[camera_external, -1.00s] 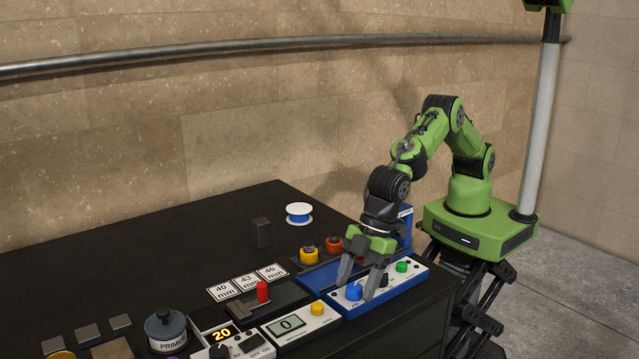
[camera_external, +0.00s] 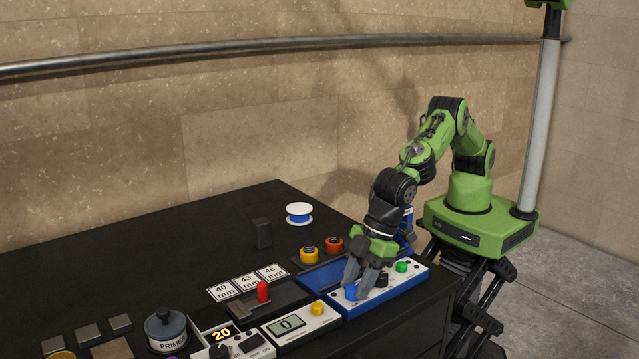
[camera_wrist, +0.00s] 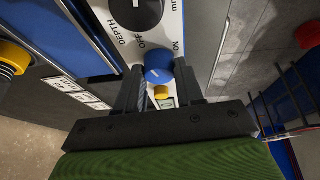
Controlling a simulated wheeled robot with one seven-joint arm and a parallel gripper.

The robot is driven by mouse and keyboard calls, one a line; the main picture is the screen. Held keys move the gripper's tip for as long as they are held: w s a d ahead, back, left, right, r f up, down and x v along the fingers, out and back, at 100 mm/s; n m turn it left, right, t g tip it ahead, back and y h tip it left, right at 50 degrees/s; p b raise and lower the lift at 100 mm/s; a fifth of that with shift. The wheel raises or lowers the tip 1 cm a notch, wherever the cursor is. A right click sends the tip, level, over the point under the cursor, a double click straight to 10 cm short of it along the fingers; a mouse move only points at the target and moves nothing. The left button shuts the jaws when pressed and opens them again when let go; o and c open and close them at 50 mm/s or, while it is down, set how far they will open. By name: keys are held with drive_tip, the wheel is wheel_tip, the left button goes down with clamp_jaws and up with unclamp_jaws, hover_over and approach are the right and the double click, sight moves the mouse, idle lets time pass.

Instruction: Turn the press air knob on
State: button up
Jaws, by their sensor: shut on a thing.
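The blue air knob (camera_external: 351,292) stands at the left end of the white-topped press panel (camera_external: 420,275). My gripper (camera_external: 359,284) points down at the knob, with one finger on each side. In the wrist view, the blue knob (camera_wrist: 158,76) sits between the two dark fingers, which are shut on it. A short white mark shows on its top. "OFF" and "ON" are printed on the panel near it. The fingers hide part of the knob in the external view.
On the same panel are a black depth knob (camera_external: 382,279) and a green button (camera_external: 402,267). A unit with a yellow button (camera_external: 317,308) adjoins on the left. A red handle (camera_external: 263,291) and orange and red knobs stand nearby. The far table is mostly clear.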

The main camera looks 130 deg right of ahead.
drive_tip(key=m+h+p, duration=0.1)
drive_tip(key=m+p, duration=0.1)
drive_tip(key=m, duration=0.1)
drive_tip(key=m+g+h+p, duration=0.1)
drive_tip(key=m+p, duration=0.2)
drive_tip(key=shift+w+a+r, duration=0.1)
drive_tip(key=shift+a+r, duration=0.1)
drive_tip(key=shift+w+m+g+h+p, duration=0.1)
drive_tip(key=shift+m+g+h+p, duration=0.35)
drive_tip(key=shift+m, duration=0.65)
drive_tip(key=shift+f+m+g, duration=0.15)
drive_tip(key=shift+m+g, duration=0.1)
drive_tip(key=shift+m, duration=0.95)
drive_tip(key=shift+m+h, duration=0.25)
drive_tip(key=shift+m, duration=0.05)
drive_tip(key=o, duration=1)
drive_tip(key=shift+o, duration=0.2)
drive_tip(key=p+v, duration=1)
drive_tip(key=v, duration=0.5)
drive_tip(key=shift+r, duration=0.45)
